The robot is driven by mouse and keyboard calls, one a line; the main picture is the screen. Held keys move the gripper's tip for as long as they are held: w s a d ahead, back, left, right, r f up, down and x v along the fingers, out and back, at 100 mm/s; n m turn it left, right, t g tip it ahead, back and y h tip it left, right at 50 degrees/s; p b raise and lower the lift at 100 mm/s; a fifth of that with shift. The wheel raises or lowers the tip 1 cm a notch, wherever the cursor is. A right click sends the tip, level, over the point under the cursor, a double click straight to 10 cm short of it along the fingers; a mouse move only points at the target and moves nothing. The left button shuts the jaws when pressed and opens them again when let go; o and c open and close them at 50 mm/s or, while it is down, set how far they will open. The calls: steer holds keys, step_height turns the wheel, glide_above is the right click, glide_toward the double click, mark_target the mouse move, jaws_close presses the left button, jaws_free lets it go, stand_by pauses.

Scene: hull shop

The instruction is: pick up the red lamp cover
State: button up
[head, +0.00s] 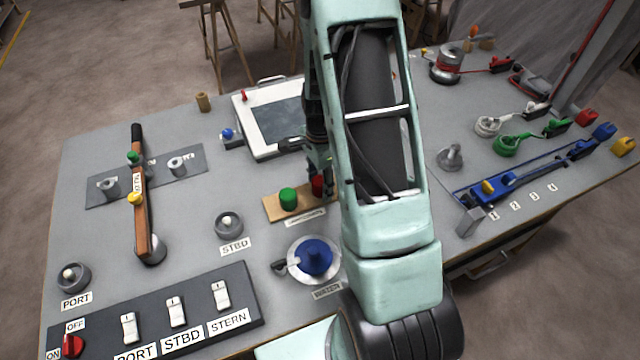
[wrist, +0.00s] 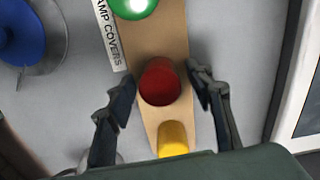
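The red lamp cover (wrist: 160,82) stands on a wooden strip (wrist: 146,37) in the wrist view, between a green cover and a yellow cover. My gripper (wrist: 163,86) is open, with one finger on each side of the red cover and a visible gap to each. In the head view the red lamp cover (head: 318,186) shows just below my gripper (head: 321,165), partly hidden by the fingers and my arm. The green lamp cover (head: 288,198) stands to its left, and it also shows in the wrist view (wrist: 133,5). The yellow lamp cover (wrist: 173,138) is hidden in the head view.
A white-framed panel (head: 240,115) lies behind the strip. A blue knob on a round base (head: 314,256) stands in front of it. A switch box (head: 240,285) is at front left. A blue rail (head: 530,172) and cable plugs are at right.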

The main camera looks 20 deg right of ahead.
mark_target(320, 181)
steer(key=c, duration=0.8)
steer(key=shift+o, duration=0.2)
steer(key=shift+r, duration=0.1)
steer(key=shift+r, duration=0.5)
step_height(320, 181, up, 2)
steer(key=shift+s+r+b, duration=0.1)
steer(key=shift+r+b, duration=0.1)
steer(key=shift+b, duration=0.15)
steer(key=s+r, duration=0.9)
steer(key=s, duration=0.5)
steer(key=shift+r, duration=0.2)
steer(key=shift+w, duration=0.1)
